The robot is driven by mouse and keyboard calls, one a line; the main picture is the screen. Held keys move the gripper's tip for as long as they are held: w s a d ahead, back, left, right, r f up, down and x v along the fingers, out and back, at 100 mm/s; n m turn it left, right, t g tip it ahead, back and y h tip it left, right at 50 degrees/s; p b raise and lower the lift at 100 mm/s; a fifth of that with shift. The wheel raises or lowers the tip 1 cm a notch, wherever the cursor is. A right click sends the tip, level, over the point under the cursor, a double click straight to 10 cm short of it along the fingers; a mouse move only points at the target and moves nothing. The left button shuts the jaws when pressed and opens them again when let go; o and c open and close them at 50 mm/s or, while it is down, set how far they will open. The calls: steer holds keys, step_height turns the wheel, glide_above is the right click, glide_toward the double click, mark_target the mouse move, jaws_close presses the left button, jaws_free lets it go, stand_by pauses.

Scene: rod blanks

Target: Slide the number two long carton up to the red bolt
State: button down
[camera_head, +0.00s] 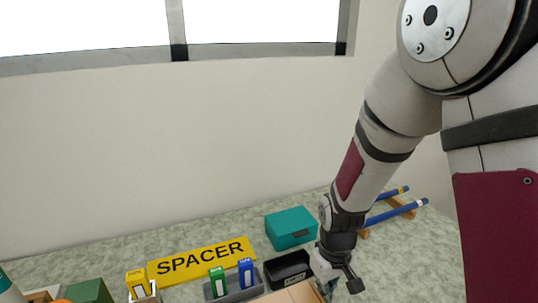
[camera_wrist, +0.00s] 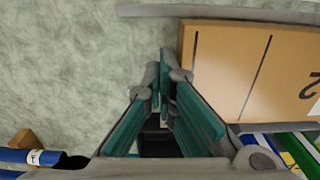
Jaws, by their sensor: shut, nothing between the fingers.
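The long carton (camera_wrist: 235,65) is tan with dark cross lines and a black "2" near the right edge of the wrist view. It lies flat on the mottled surface, and its right part runs out of that view. In the head view only a piece of the carton (camera_head: 288,296) shows at the bottom edge. My gripper (camera_wrist: 166,68) is shut and empty, with its fingertips at the carton's left end; I cannot tell whether they touch it. My gripper (camera_head: 334,286) is low at the bottom in the head view. No red bolt shows in either view.
A grey strip (camera_wrist: 220,13) runs beyond the carton. A black bin (camera_head: 287,270), a teal box (camera_head: 291,228) and a yellow SPACER sign (camera_head: 202,261) stand nearby. Blue rods (camera_head: 398,213) lie on a wooden rack at right. The surface left of the carton is clear.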

mark_target(314, 297)
steer(key=shift+s+a, duration=0.35)
steer(key=shift+a, duration=0.55)
steer(key=shift+s+a+p, duration=0.35)
steer(key=shift+a+p, duration=0.05)
steer(key=shift+a, duration=0.3)
steer(key=shift+w+d+r+p, duration=0.25)
steer(key=shift+w+d+r, duration=0.1)
steer(key=shift+d+r, duration=0.3)
steer(key=shift+w+d+r+p, duration=0.3)
steer(key=shift+d+r, duration=0.1)
steer(key=shift+d, duration=0.4)
step_height(314, 297, up, 10)
steer(key=p, duration=0.6)
